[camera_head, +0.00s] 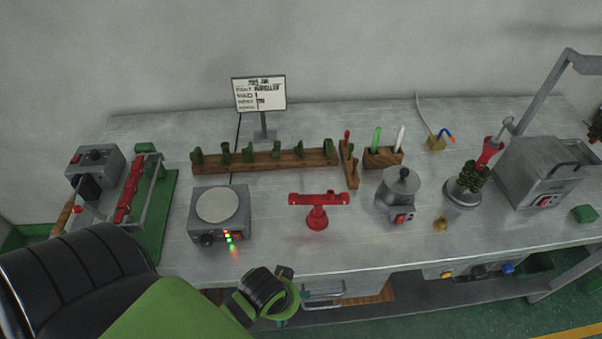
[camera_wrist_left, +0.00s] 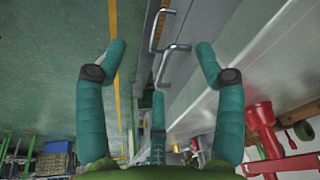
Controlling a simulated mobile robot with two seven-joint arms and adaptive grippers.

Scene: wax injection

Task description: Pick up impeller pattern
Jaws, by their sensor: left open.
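I cannot single out the impeller pattern by shape. Several small dark green patterns (camera_head: 248,152) stand in a row on a long wooden rack (camera_head: 290,160) at the back middle of the table. A dark green lump (camera_head: 583,213) lies at the far right, and another green piece (camera_head: 145,147) is at the back left. My left gripper (camera_wrist_left: 160,60) is open, with nothing between its teal fingers. In the head view my left wrist (camera_head: 264,291) is at the table's front edge, and its fingers are mostly hidden. My right gripper is not in view.
A red stand (camera_head: 317,216) is mid-table; it also shows in the left wrist view (camera_wrist_left: 264,128). A hot plate (camera_head: 218,205) sits left of it, a lidded pot (camera_head: 400,188) right. A grey box machine (camera_head: 540,170) is at right. Bare tabletop lies around the red stand.

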